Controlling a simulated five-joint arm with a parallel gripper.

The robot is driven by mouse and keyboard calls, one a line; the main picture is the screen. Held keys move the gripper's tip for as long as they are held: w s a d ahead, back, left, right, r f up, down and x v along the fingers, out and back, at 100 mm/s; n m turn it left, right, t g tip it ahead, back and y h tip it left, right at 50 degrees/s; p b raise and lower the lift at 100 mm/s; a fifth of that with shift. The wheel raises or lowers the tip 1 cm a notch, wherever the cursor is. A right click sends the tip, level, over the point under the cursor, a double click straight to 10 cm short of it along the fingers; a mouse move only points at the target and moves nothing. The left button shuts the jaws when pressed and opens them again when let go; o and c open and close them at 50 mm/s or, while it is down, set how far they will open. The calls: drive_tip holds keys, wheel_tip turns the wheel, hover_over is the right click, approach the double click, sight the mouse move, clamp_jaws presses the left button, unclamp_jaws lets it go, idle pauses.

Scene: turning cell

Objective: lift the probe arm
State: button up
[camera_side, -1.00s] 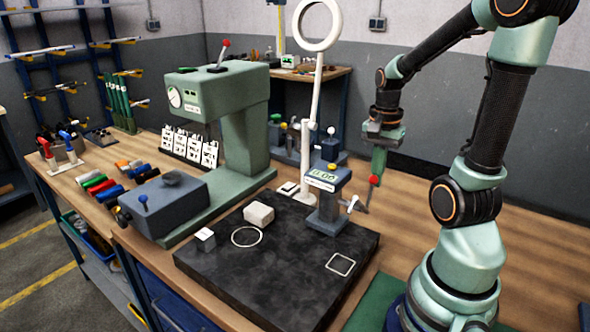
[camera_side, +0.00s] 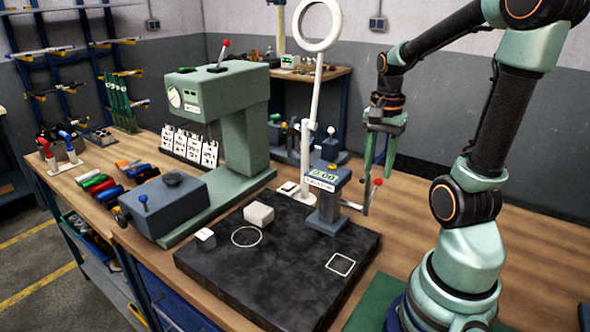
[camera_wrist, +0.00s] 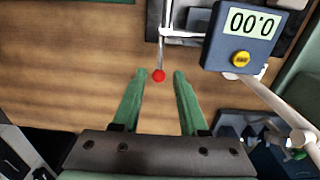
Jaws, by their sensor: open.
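The digital gauge (camera_side: 328,180) stands on the dark plate and reads 0.00 on its display in the wrist view (camera_wrist: 249,22). The probe arm is a pale bar (camera_side: 351,206) at the gauge's right side, joined to a thin rod with a red ball (camera_side: 377,182) on its end. The red ball shows in the wrist view (camera_wrist: 159,76), between my fingertips, with a gap on both sides.
The dark plate (camera_side: 270,290) carries two pale blocks (camera_side: 259,214) (camera_side: 205,238). A white ring-lamp post (camera_side: 317,90) rises behind the gauge. A green machine (camera_side: 235,125) stands to the left. The wooden bench right of the gauge is mostly clear.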

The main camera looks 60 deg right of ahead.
wheel_tip(320, 180, up, 6)
idle(0.7)
drive_tip(key=shift+r, duration=0.1)
drive_tip(key=w+a+n+t, duration=0.2)
drive_tip(key=w+a+n, duration=0.1)
drive_tip(key=a+n, duration=0.6)
drive_tip(key=w+a+n+t, duration=0.3)
drive_tip(key=w+a+n, duration=0.1)
drive_tip(key=a+n, duration=0.5)
drive_tip(key=shift+a+t, duration=0.3)
drive_tip(key=shift+a, duration=0.45)
